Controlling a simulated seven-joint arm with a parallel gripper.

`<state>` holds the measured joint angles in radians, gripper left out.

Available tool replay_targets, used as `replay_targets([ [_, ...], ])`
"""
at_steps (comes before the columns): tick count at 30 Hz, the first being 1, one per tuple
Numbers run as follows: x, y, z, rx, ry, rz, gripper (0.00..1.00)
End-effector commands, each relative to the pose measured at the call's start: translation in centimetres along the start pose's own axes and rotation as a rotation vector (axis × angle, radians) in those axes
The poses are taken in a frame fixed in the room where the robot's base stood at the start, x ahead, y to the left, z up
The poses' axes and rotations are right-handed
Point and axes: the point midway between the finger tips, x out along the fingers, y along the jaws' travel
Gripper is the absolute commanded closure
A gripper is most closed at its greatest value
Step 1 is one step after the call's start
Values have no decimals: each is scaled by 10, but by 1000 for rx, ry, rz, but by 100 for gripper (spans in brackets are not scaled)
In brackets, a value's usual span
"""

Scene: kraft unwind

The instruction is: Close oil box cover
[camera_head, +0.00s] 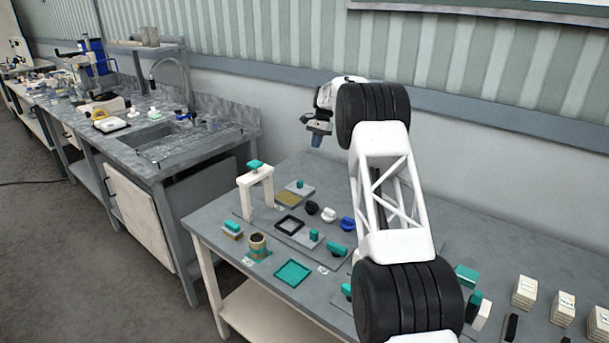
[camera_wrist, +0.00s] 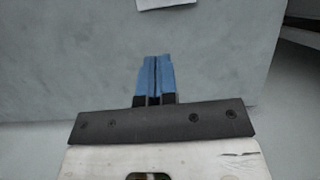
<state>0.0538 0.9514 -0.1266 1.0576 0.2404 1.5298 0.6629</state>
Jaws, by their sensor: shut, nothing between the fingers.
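No thing in view is plainly marked as the oil box or its cover. A low grey box with a yellowish face and a teal knob (camera_head: 297,194) sits at the back of the work table; I cannot tell if it is the oil box. In front of it lies a square black frame (camera_head: 289,225) on a grey plate. My gripper (camera_head: 316,142) hangs high above the back of the table, clear of everything there. Its blue fingers (camera_wrist: 154,78) are shut together and empty in the wrist view, above a bare grey surface.
A white arch with a teal top (camera_head: 255,180), a brown cup (camera_head: 258,246) and a teal tray (camera_head: 292,272) stand on the work table (camera_head: 205,225). Small knobs (camera_head: 328,214) lie mid-table. White label stacks (camera_head: 563,308) stand at right. My arm hides part of the table.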

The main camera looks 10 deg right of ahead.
Motion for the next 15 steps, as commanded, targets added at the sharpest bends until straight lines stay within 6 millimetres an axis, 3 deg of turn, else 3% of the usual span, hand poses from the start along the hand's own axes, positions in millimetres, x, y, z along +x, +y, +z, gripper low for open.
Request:
replay_targets([
  [6,19,-10,-21,21,-18,4,100],
  [15,23,-12,-25,27,-22,4,100],
])
